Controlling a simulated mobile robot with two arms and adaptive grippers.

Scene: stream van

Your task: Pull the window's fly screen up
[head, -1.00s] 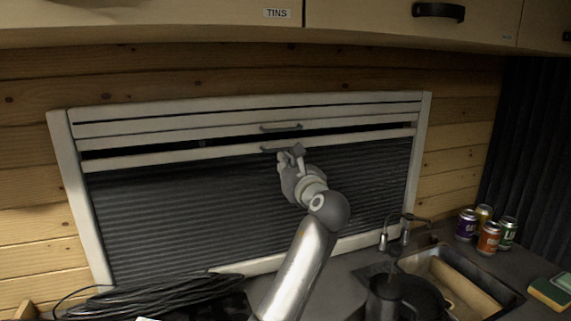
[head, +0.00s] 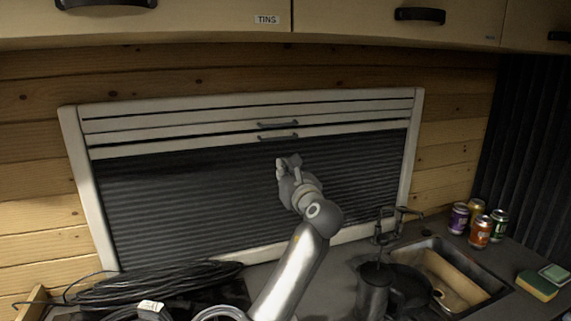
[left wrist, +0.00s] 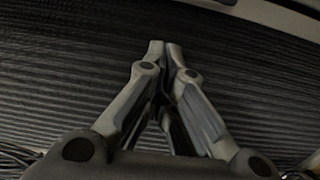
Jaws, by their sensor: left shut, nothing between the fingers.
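The window (head: 412,150) has a pale frame. Two pale cross bars with grey handles lie close together near its top: the upper handle (head: 278,124) and, just below it, the lower handle (head: 278,137). A dark pleated sheet (head: 190,200) fills the opening below the lower bar; I cannot tell whether it is the fly screen or a blind. My left gripper (head: 289,161) is just below the lower handle and apart from it. In the left wrist view its fingertips (left wrist: 165,46) are together and empty, with the pleated sheet behind.
A coil of black cable (head: 150,287) lies at the counter's left. A dark jug (head: 374,291), a tap (head: 385,225) and the sink (head: 450,265) are to the right. Several cans (head: 481,232) and a sponge (head: 537,286) stand farther right. Cupboards (head: 200,22) overhang the window.

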